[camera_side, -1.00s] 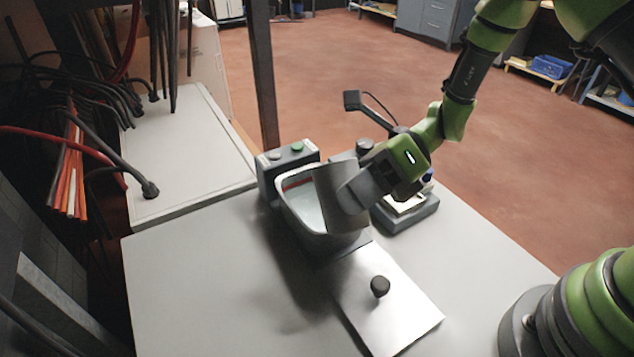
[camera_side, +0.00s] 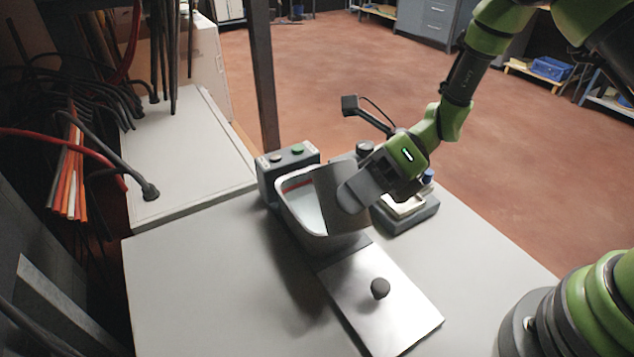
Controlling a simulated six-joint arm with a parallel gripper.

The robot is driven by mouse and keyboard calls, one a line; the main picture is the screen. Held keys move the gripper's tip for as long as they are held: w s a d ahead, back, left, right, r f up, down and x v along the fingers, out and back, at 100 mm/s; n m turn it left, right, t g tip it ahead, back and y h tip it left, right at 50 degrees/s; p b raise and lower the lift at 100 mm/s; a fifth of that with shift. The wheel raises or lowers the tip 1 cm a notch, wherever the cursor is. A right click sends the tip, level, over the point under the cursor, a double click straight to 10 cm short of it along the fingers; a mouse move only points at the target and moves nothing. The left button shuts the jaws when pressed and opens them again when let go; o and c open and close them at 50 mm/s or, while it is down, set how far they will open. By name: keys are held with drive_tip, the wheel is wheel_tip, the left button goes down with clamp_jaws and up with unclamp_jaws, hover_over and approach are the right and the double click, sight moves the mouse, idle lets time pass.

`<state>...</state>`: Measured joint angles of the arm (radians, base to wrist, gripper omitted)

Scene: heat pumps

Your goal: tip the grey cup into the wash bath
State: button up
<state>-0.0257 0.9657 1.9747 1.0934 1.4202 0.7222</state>
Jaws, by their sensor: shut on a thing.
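The wash bath (camera_side: 291,214) is an open grey tub with a pale inside, standing at the back of the table. The grey cup (camera_side: 337,197) is tilted over the right part of its opening, with its mouth toward the bath. My gripper (camera_side: 358,192) is shut on the cup from the right. The cup's mouth faces away from the camera, so its contents are hidden. I cannot tell whether the cup touches the bath's rim.
A control box (camera_side: 288,162) with buttons stands behind the bath. A flat metal lid (camera_side: 388,306) with a black knob (camera_side: 380,287) lies in front. A dark tray (camera_side: 411,214) with pale items sits to the right. The table's left part (camera_side: 200,280) is clear.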

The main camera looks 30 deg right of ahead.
drive_tip(key=shift+f+m+g+y+b, duration=0.4)
drive_tip(key=shift+f+m+g+b, duration=0.25)
drive_tip(key=shift+m, duration=0.35)
idle(2.2)
drive_tip(key=shift+r, duration=0.15)
idle(0.4)
drive_tip(key=shift+r+n+t+h, duration=0.4)
drive_tip(key=shift+r+n+t, duration=0.2)
drive_tip(key=shift+n, duration=0.3)
drive_tip(key=shift+s+f+n+t, duration=0.1)
drive_tip(key=shift+f+n+t, duration=0.15)
drive_tip(key=shift+n, duration=0.25)
